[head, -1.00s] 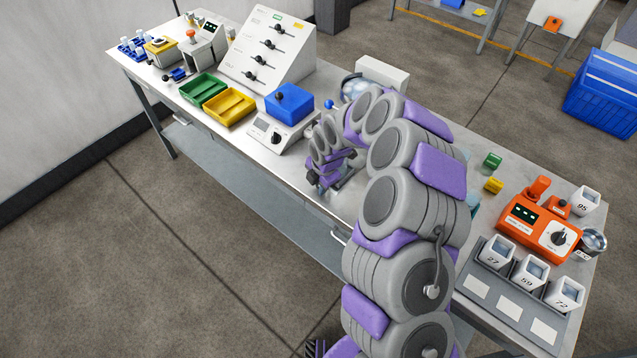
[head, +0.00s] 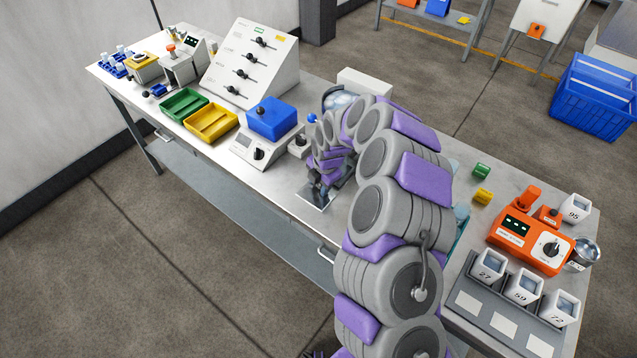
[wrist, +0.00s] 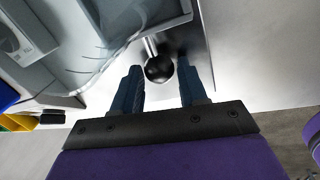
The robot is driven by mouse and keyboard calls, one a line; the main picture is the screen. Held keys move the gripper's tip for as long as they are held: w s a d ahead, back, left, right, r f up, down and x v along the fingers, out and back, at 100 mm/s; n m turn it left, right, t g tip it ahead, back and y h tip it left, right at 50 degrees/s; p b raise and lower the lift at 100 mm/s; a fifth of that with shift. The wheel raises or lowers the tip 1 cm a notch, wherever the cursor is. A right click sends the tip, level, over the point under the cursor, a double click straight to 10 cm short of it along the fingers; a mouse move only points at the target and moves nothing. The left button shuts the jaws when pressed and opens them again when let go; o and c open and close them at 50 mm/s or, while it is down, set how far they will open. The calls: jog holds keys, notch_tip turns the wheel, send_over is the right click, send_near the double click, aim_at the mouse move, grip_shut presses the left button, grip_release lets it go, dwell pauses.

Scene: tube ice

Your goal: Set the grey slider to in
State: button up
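A black ball knob on a short metal rod (wrist: 151,46) shows in the wrist view (wrist: 159,69). The rod runs from the far side toward my gripper, over a shiny metal surface. I cannot tell for sure that this is the grey slider's handle. My gripper (wrist: 160,85) is open, with one dark blue finger on each side of the knob. Gaps show between the knob and both fingers, so it is not clamped. In the head view my gripper (head: 323,187) is low over the front part of the bench, above a shiny metal plate (head: 316,198). My arm hides much around it.
A grey translucent-looking body (wrist: 95,45) lies close left of the knob. On the bench (head: 380,288), a scale with a blue box (head: 273,118) stands left of my gripper, and an orange device (head: 527,240) stands at right. Floor is clear in front.

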jog(key=shift+o, duration=1.3)
jog(key=shift+d+r, duration=0.1)
jog(key=shift+d, duration=0.3)
jog(key=shift+a+r, duration=0.1)
jog(key=shift+r, duration=0.3)
notch_tip(320, 180, up, 16)
jog(key=s+d+p, duration=0.2)
jog(key=shift+s+d+p, duration=0.15)
jog(key=shift+p, duration=0.25)
